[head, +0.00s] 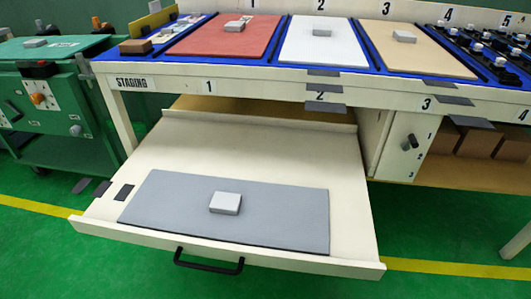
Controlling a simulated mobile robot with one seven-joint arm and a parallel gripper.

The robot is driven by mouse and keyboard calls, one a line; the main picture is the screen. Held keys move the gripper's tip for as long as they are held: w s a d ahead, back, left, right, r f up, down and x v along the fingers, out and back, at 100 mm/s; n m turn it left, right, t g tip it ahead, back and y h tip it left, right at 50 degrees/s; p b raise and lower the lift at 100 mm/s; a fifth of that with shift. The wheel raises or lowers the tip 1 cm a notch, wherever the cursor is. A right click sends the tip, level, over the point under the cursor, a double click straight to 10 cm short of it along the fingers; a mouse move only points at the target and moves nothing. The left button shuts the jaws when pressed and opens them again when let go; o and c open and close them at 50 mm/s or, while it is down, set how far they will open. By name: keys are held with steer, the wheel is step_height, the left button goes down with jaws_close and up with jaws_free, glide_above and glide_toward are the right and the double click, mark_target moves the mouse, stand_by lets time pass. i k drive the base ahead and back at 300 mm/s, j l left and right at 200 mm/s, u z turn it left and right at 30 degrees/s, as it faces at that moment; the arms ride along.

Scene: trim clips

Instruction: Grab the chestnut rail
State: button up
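A small brown block (135,46) sits at the left end of the blue table top, above the STAGING label. It is the only chestnut-coloured piece on the table top, but I cannot tell whether it is the chestnut rail. My gripper is not in view. Small light grey blocks sit on the red panel (205,42), the white panel (318,52) and the tan panel (405,58).
An open drawer (150,170) juts out below the table, holding a grey panel (270,228) with a light grey block (225,203) on it. Dark clips and pale knobs crowd the right bay. Brown boxes (468,140) stand on the lower shelf. A green cart (60,120) stands left.

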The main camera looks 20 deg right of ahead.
mark_target(498, 48)
steer(key=z, duration=1.85)
